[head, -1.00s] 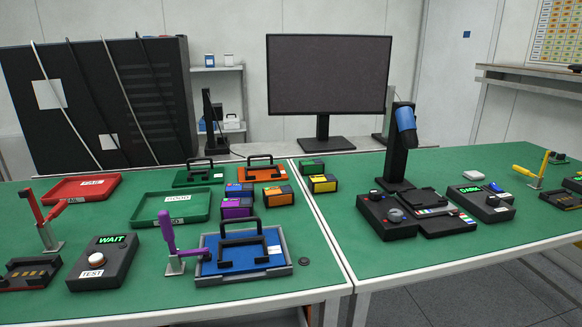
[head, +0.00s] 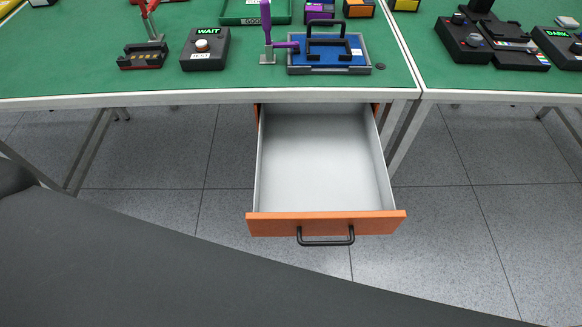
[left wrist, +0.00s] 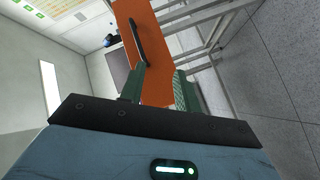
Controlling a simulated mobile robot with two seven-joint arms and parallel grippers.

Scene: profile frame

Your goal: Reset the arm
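My left gripper (left wrist: 160,84) shows in the left wrist view with its two green fingers apart and nothing between them. Beyond the fingers is the orange drawer front (left wrist: 157,30) with its black handle (left wrist: 133,42), seen tilted. In the head view the drawer (head: 322,165) stands pulled out below the bench and is empty; its orange front (head: 275,224) and black handle (head: 326,242) face me. Neither gripper is visible in the head view, and my right gripper is in no view.
Above the drawer the green bench (head: 110,65) holds a blue tray with a black handle (head: 330,52), a purple clamp (head: 267,40), a WAIT button box (head: 205,48) and a red clamp (head: 150,25). The open drawer juts out over the grey tiled floor (head: 460,240).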

